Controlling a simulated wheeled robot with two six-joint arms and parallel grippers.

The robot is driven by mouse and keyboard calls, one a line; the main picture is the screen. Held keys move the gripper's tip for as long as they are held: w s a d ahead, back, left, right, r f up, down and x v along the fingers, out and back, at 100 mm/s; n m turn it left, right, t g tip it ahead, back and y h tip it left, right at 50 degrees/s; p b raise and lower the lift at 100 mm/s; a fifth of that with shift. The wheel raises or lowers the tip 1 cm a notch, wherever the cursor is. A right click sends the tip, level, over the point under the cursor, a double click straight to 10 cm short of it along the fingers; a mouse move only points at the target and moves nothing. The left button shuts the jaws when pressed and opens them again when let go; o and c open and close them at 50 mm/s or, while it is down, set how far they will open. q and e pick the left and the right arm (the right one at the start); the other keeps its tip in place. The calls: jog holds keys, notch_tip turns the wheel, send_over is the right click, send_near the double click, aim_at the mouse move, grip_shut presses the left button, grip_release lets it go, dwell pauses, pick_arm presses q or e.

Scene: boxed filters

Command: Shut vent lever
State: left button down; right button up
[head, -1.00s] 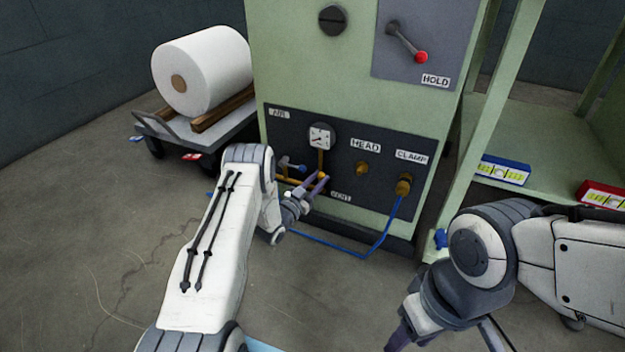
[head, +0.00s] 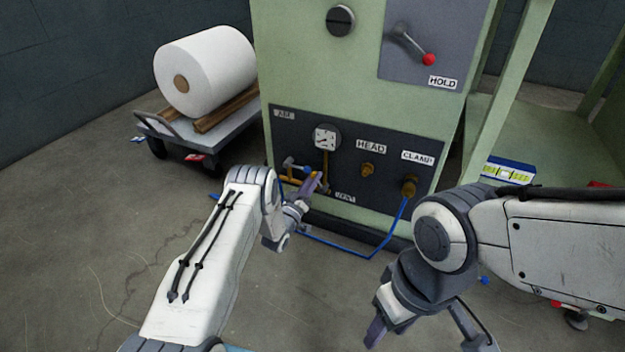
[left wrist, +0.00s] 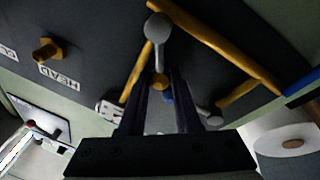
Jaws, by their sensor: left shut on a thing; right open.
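The VENT label (head: 345,197) sits low on the dark panel (head: 400,143) of the green machine. My left gripper (head: 317,182) is at the brass pipework just left of this label. In the left wrist view, my left gripper (left wrist: 160,85) has its two dark fingers around a small part, which I take to be the vent lever. A grey rounded end (left wrist: 158,28) shows just beyond the fingertips. The fingers hide most of the lever, so its exact angle is unclear. My right gripper (head: 428,335) is open and empty, low in front of the machine.
A blue-knobbed lever (head: 302,168) and a gauge (head: 325,138) are close to my left gripper. A blue hose (head: 365,250) loops down from the CLAMP fitting (head: 409,187). A cart (head: 225,130) with a white roll (head: 210,70) stands left.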

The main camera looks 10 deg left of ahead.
pick_arm(q)
jog(key=shift+f, duration=0.2)
dwell(0.3)
jog(key=c, duration=0.7)
grip_release()
jog(key=shift+o, duration=0.4)
jog(key=shift+r, duration=0.1)
jog(key=p+v, duration=0.5)
jog(key=v, duration=0.5)
jog(key=shift+s, duration=0.25)
jog(key=shift+a, duration=0.1)
